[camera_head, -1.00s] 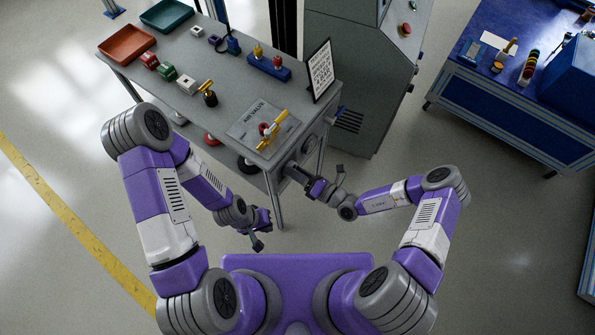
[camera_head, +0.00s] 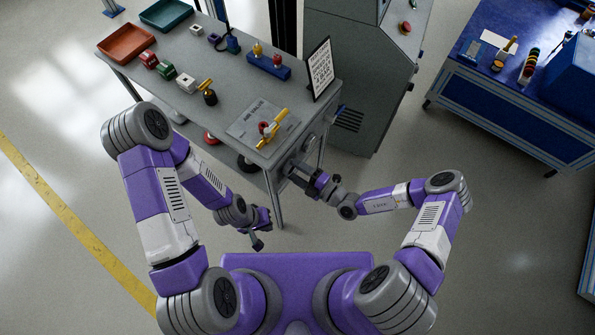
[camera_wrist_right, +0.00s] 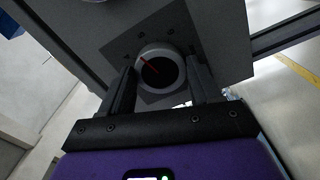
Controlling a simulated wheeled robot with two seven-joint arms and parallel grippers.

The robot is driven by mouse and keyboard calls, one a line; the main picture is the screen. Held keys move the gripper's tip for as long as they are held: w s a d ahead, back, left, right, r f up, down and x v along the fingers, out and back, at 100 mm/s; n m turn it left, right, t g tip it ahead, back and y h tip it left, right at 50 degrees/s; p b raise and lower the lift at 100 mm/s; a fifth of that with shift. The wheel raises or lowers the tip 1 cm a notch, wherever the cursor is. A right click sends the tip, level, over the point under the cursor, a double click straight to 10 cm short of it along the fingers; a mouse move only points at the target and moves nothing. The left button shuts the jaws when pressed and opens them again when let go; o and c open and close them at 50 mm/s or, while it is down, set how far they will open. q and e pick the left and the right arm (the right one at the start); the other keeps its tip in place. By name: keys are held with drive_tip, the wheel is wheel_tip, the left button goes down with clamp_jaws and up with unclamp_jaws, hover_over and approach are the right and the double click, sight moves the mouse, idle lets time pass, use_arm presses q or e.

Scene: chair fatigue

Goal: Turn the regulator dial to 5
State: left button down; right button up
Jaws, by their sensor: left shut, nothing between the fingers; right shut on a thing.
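The regulator dial (camera_wrist_right: 162,70) shows in the right wrist view as a round grey knob with a dark face, on a dark square plate. A red pointer line on its face points to the upper left. No numbers can be read. My right gripper (camera_wrist_right: 163,84) is shut on the dial, one finger on each side. In the head view my right gripper (camera_head: 294,170) is at the table's front face and the dial cannot be made out clearly there. My left gripper (camera_head: 260,233) is shut and empty, low in front of the table, apart from everything.
The grey table (camera_head: 222,72) carries an air valve plate (camera_head: 245,122) with a yellow-handled valve, a standing sign (camera_head: 320,70), several small parts and two trays at the back left. A grey cabinet (camera_head: 350,60) stands behind.

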drive_tip(key=shift+m, duration=1.5)
drive_tip(key=o, duration=1.1)
drive_tip(key=shift+c, duration=0.2)
drive_tip(key=shift+s+d, duration=0.1)
drive_tip(key=v, duration=0.7)
drive_tip(key=shift+p, duration=0.35)
drive_tip(key=shift+s+d, duration=0.1)
drive_tip(key=shift+s, duration=0.05)
